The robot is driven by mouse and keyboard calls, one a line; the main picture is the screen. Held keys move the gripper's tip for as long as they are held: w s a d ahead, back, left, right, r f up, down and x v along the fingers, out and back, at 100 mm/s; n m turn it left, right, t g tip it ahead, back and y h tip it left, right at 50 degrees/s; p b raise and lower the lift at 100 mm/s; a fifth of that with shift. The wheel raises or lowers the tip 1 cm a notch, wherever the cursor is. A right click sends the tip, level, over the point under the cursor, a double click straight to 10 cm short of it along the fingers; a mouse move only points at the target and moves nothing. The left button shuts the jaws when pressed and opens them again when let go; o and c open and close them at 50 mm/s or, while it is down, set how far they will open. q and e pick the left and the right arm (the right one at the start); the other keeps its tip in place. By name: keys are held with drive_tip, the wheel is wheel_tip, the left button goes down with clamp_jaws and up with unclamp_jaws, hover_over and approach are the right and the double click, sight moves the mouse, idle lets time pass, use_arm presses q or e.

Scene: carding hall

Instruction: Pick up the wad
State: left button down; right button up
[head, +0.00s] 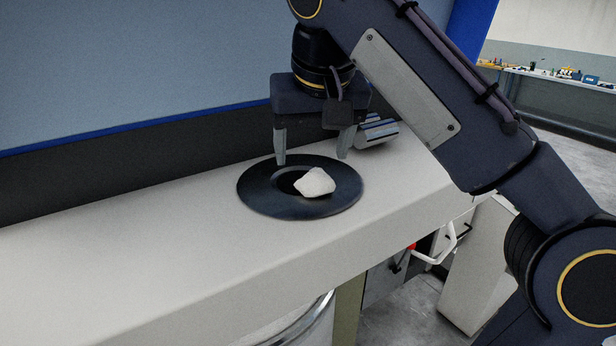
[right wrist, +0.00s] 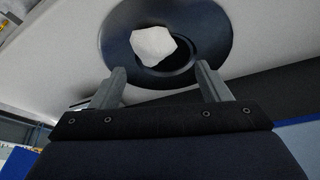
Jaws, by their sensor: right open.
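The wad (head: 315,183) is a small white lump. It lies on a dark round plate (head: 258,198) on the pale counter. My right gripper (head: 312,159) is open and empty, pointing down above the back of the plate, behind the wad in the head view. In the right wrist view the wad (right wrist: 153,46) shows beyond the two fingertips of the gripper (right wrist: 160,80), apart from them, with the plate (right wrist: 205,28) around it. My left gripper is not in view.
The pale counter (head: 140,235) is bare to the left of the plate. A wall with a dark lower band (head: 110,183) stands behind it. A striped grey cylindrical object (head: 378,132) lies behind the gripper. A white handle (head: 436,248) shows below the counter's front edge.

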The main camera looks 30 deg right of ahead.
sight(316, 175)
drive_tip(key=shift+s+d+f, duration=0.1)
drive_tip(key=shift+s+f, duration=0.05)
drive_tip(key=shift+f, duration=0.2)
drive_tip(key=x, duration=0.5)
drive_tip(key=shift+s+d, duration=0.15)
drive_tip(key=shift+d, duration=0.15)
drive_tip(key=c, duration=1.1)
